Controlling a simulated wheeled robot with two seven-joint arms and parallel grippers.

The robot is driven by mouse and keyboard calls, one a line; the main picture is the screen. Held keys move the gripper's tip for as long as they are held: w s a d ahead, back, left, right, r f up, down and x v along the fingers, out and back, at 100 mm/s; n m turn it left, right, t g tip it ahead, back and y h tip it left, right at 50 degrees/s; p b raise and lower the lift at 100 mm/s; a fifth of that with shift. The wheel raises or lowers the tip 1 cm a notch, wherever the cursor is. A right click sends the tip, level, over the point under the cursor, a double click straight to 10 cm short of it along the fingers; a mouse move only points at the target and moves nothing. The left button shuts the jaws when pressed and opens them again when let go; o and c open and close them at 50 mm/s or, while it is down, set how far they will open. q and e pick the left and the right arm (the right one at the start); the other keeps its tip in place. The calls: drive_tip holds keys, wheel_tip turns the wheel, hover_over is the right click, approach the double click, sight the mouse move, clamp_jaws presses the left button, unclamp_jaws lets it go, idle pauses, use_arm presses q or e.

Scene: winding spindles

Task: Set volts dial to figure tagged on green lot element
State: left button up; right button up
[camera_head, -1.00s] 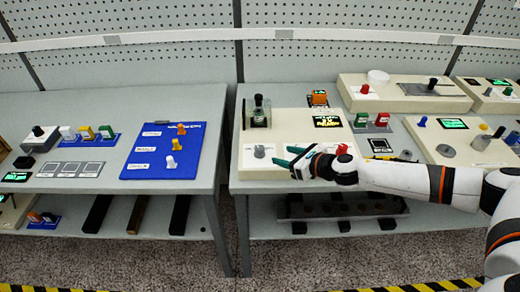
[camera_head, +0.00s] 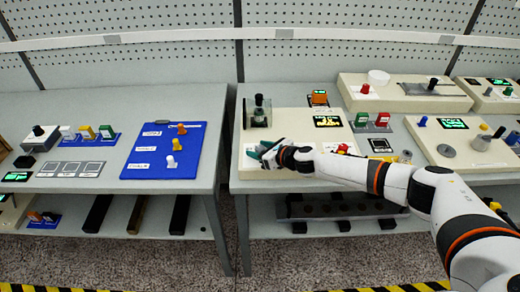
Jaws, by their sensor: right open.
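My right gripper (camera_head: 262,154) reaches in from the right, its teal fingers at the front left of a cream console (camera_head: 289,121). The grey dial that stood there is now mostly hidden by the fingers, and I cannot tell whether they touch it. The console has a lit display (camera_head: 327,121) with text too small to read. A green element with a white tag (camera_head: 382,119) stands beside a red one (camera_head: 362,119) right of the console. Another green element (camera_head: 106,131) stands on the left table. The figures on their tags are unreadable. My left gripper is not in view.
A black lever unit (camera_head: 258,112) stands at the console's back left, and an orange device (camera_head: 319,98) behind it. A blue board (camera_head: 151,165) with several pegs lies on the left table. A gap separates the two tables. More consoles stand to the right.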

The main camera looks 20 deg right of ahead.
drive_tip(key=shift+c, duration=0.3)
drive_tip(key=c, duration=0.9)
